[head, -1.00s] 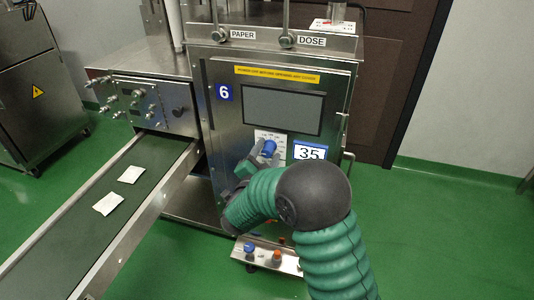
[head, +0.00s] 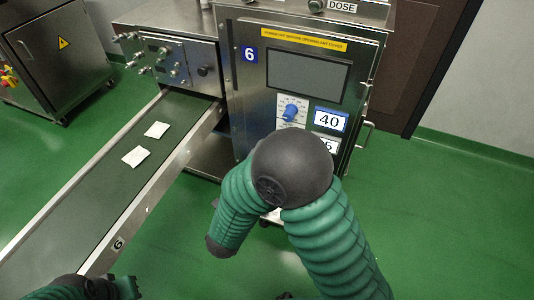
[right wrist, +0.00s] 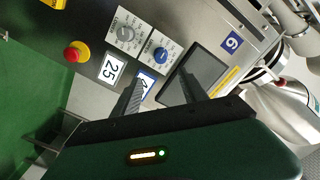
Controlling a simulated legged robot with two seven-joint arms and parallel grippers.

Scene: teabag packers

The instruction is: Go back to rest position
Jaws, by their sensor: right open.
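The packing machine (head: 250,110) stands ahead, with a blue dial (head: 292,109) and a display reading 40 (head: 330,120) beside it. A second display below is partly covered by my right arm. In the right wrist view the blue dial (right wrist: 160,54) lies beyond the fingers, apart from them. My right gripper (right wrist: 160,97) is open and empty. In the head view my right forearm is folded down in front of the machine and its gripper is not visible. My left gripper (head: 125,287) shows only partly at the bottom left edge; its fingers are unclear.
A conveyor (head: 90,195) with two white packets (head: 136,156) (head: 157,130) runs from lower left to the machine. A steel cabinet (head: 60,60) stands at the far left. Green floor at the right is clear. A red button (right wrist: 76,52) shows in the wrist view.

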